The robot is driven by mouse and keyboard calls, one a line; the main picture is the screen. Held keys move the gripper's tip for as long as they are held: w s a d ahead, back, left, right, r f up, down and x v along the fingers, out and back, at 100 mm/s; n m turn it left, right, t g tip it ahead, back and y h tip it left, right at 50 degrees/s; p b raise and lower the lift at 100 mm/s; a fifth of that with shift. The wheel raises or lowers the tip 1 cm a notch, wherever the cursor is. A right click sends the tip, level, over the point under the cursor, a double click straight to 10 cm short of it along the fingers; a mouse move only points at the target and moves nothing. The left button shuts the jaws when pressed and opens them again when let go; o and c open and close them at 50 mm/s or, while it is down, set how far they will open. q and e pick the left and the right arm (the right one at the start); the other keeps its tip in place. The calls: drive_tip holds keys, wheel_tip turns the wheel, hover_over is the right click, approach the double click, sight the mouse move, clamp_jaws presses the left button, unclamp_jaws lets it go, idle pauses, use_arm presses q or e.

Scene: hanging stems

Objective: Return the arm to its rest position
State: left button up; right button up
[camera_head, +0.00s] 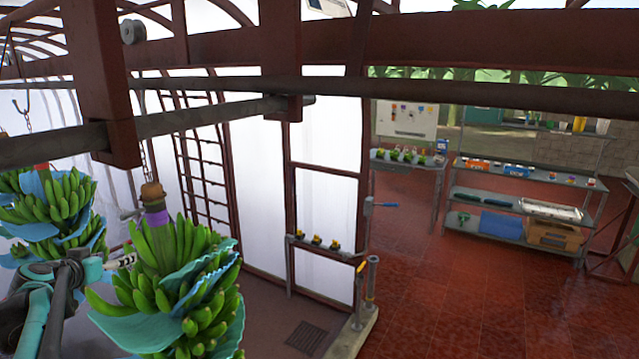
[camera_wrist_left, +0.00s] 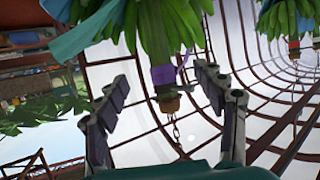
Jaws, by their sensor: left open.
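My left arm (camera_head: 62,285) comes in at the lower left of the head view. Its gripper (camera_head: 126,238) is left of a hanging stem with a purple band (camera_head: 155,215), partly hidden behind a green banana bunch (camera_head: 165,255) with blue sheets. In the wrist view my left gripper (camera_wrist_left: 165,80) is open, fingers spread. The banded stem (camera_wrist_left: 163,76) shows between and beyond them, its chain (camera_wrist_left: 177,130) running down the picture. I see nothing held between the fingers. My right gripper is in neither view.
Another banana bunch (camera_head: 60,205) hangs at the left, close to my arm. A dark red beam and grey rail (camera_head: 205,117) run overhead. Metal shelves (camera_head: 520,205) with boxes stand at the right. The red tiled floor (camera_head: 450,300) is open in front of them.

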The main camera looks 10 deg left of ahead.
use_arm(q)
drive_tip(key=s+d+f+m+g+h+b, duration=0.1)
drive_tip(key=s+d+f+b, duration=0.1)
drive_tip(key=d+f+b, duration=0.5)
drive_tip(key=s+d+f+g+h+b, duration=0.15)
drive_tip(key=d+f, duration=0.25)
drive_tip(key=d, duration=0.8)
drive_tip(key=s+d+f+m+g+h+b, duration=0.1)
drive_tip(key=s+d+f+b, duration=0.1)
drive_tip(key=d+f+b, duration=0.5)
drive_tip(key=s+d+f+g+b, duration=0.1)
drive_tip(key=s+d+f+b, duration=0.3)
drive_tip(key=s+d+f, duration=0.5)
drive_tip(key=s+d+f+g+b, duration=0.1)
drive_tip(key=s+d+f+b, duration=0.4)
drive_tip(key=s+d+f, duration=0.4)
wheel_tip(320, 180, down, 7)
drive_tip(key=shift+s+d+f+g+y+b, duration=0.2)
drive_tip(key=shift+s+d+g+y+b, duration=0.2)
drive_tip(key=shift+s, duration=0.65)
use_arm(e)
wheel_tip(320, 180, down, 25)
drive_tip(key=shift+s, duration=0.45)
use_arm(q)
drive_tip(key=shift+a, duration=0.1)
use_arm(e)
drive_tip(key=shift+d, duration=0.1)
